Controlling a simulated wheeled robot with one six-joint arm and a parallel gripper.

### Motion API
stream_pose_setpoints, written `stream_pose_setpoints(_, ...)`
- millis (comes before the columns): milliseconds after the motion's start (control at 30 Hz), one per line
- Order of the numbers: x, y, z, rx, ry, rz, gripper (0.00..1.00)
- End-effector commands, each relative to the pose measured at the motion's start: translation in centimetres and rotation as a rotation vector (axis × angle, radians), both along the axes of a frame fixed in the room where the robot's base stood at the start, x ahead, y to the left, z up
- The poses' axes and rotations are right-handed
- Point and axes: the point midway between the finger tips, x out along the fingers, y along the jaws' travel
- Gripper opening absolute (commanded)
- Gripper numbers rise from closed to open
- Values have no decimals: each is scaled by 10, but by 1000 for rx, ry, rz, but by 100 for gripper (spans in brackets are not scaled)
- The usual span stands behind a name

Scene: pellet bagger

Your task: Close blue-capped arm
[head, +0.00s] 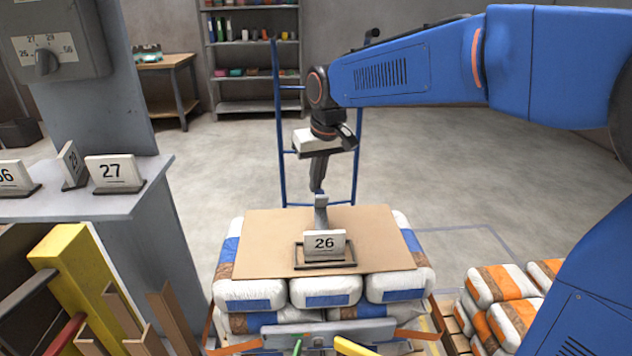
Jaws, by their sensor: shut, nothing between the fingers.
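I cannot pick out a blue-capped arm in the head view. At the bottom edge a grey bar (328,335) crosses the front of the bag stack, with an orange arm (235,348) at its left and another orange arm (415,335) at its right. A green-ended piece (297,345) and a yellow-ended piece (353,347) stick up before the bar, cut off by the frame. My gripper (317,190) points down, shut and empty, near the far edge of the cardboard sheet, just above a grey upright piece (321,210) in the picture.
A grey bench (70,207) with number cards and a dial box (55,45) stand left. A blue hand truck (280,110) stands behind. Orange-banded bags (490,285) lie right.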

Motion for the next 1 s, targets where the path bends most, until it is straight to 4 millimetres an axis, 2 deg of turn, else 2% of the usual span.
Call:
stream_pose_setpoints(467, -14, 0, 10, 1, -113, 3, 0)
stream_pose_setpoints(867, -45, 0, 26, 1, -359, 6, 0)
stream_pose_setpoints(1000, -54, 0, 30, 1, -358, 3, 0)
